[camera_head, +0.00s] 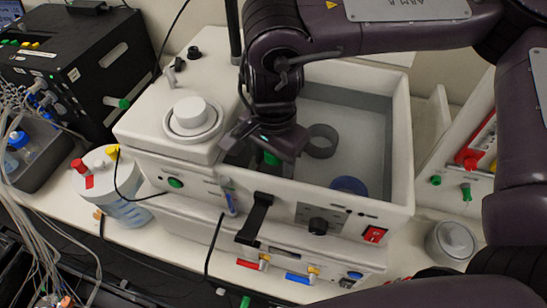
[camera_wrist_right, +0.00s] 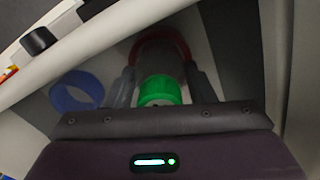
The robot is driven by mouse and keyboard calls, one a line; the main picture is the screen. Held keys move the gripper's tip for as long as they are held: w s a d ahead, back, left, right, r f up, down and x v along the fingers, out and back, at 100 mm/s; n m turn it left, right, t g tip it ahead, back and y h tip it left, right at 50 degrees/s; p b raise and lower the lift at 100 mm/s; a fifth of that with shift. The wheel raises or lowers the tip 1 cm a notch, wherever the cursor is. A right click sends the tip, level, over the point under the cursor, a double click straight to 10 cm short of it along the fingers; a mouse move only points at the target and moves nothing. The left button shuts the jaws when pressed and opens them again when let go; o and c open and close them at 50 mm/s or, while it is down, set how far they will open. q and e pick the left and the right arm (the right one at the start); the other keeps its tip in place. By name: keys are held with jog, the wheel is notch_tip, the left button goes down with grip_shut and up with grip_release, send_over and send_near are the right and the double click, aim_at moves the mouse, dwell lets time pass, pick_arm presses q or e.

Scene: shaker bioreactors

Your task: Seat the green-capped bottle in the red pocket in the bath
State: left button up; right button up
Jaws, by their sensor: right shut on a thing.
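The green-capped bottle shows its cap (camera_head: 271,158) below my right gripper (camera_head: 268,148) at the left end of the white-walled bath (camera_head: 392,150). In the right wrist view the green cap (camera_wrist_right: 160,91) sits between the two dark fingers of my right gripper (camera_wrist_right: 163,85), which is shut on the bottle. The bottle's body is mostly hidden. The red pocket (camera_wrist_right: 178,42) shows as a red rim arcing just beyond the bottle. I cannot tell whether the bottle's base is inside it. In the head view the red pocket is hidden. My left gripper is not in view.
A grey ring pocket (camera_head: 321,141) and a blue ring pocket (camera_head: 349,186) stand on the bath floor, to the right of my gripper. The bath's front wall carries a red switch (camera_head: 374,234). A white unit with a round knob (camera_head: 191,115) adjoins the bath's left side.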

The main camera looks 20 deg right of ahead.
jog(key=shift+f, duration=0.4)
jog(key=o, duration=1.2)
jog(key=shift+c, duration=0.2)
jog(key=shift+r+b, duration=0.65)
jog(key=shift+r, duration=3.3)
